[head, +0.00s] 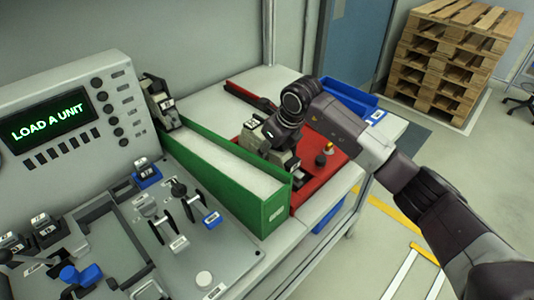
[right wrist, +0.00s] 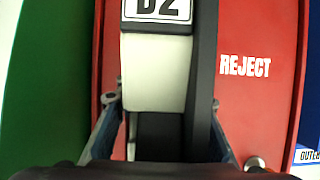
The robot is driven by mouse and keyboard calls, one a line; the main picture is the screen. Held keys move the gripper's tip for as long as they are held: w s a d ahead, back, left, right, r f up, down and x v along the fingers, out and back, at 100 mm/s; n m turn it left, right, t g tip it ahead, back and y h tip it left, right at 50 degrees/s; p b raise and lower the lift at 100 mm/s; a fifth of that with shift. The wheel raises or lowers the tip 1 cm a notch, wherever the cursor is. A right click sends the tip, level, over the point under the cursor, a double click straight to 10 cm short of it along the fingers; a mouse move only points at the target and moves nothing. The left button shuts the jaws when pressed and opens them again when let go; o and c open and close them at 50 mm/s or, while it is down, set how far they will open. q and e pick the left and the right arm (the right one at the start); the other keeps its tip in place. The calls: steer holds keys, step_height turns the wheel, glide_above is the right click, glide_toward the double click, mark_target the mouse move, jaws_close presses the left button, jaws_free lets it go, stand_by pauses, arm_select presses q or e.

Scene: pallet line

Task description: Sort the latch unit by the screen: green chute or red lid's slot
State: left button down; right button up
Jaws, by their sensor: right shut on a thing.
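The latch unit (right wrist: 155,70) is pale and dark with a white label that is partly cut off in the right wrist view. My right gripper (right wrist: 163,105) is shut on it, one finger on each side. In the head view the unit (head: 287,161) shows under my right wrist, over the red lid (head: 309,184). The lid reads REJECT in the right wrist view (right wrist: 262,105). The slot is hidden, so I cannot tell whether the unit is in it. The green chute (head: 273,210) lies left of the lid. The screen (head: 48,120) reads LOAD A UNIT in green. My left gripper is out of view.
Another labelled unit (head: 160,102) stands at the chute's far end. A knob (head: 321,159) rises from the lid's right part. A blue bin (head: 350,97) is behind right. The test panel (head: 205,255) with clamps fills the front left. Pallets (head: 455,60) stand beyond on the floor.

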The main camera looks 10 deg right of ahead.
steer(key=shift+s+d+f, duration=0.2)
steer(key=shift+f, duration=0.25)
steer(key=shift+s+d+f, duration=0.15)
steer(key=shift+f, duration=0.3)
steer(key=o, duration=1.6)
steer(key=shift+d, duration=0.1)
steer(key=shift+c, duration=0.2)
steer(key=v, duration=0.8)
steer(key=w+v, duration=0.1)
steer(key=v, duration=0.4)
steer(key=shift+a+r, duration=0.35)
steer(key=shift+a, duration=0.05)
